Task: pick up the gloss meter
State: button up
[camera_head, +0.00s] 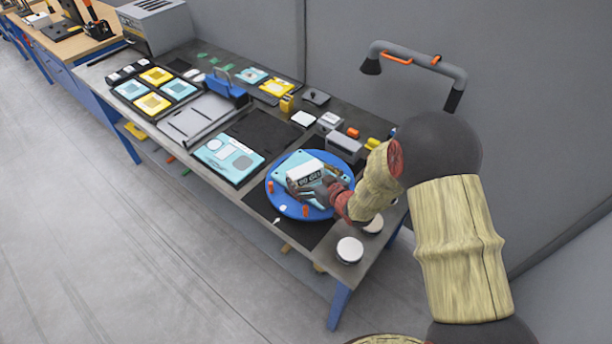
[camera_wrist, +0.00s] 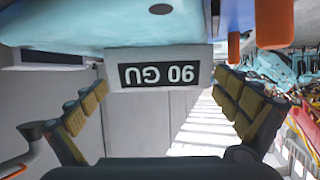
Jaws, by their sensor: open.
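The gloss meter (camera_head: 304,173) is a white box with a dark "90 GU" display. It sits on a light blue panel on the round blue turntable (camera_head: 276,202). My gripper (camera_head: 320,189) is low beside its display end, fingers pointing at it. In the wrist view the display face of the meter (camera_wrist: 160,54) appears upside down ahead. The open fingers of my gripper (camera_wrist: 160,85) stand to its left and right, with gaps visible. Whether they reach past its front face I cannot tell. In the head view the gripper partly hides the meter's lower front.
Orange posts (camera_head: 306,211) stand on the turntable's rim. White-topped round pucks (camera_head: 349,250) are at the near table corner. A grey box (camera_head: 344,144) and a grey-and-orange lamp arm (camera_head: 415,60) are behind. A light blue panel (camera_head: 228,156) lies to the left.

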jog(key=shift+x, duration=1)
jog(key=c, duration=0.4)
jog(key=c, duration=0.7)
jog(key=shift+c, duration=0.7)
jog(key=shift+r, duration=0.15)
jog(key=shift+c, duration=0.8)
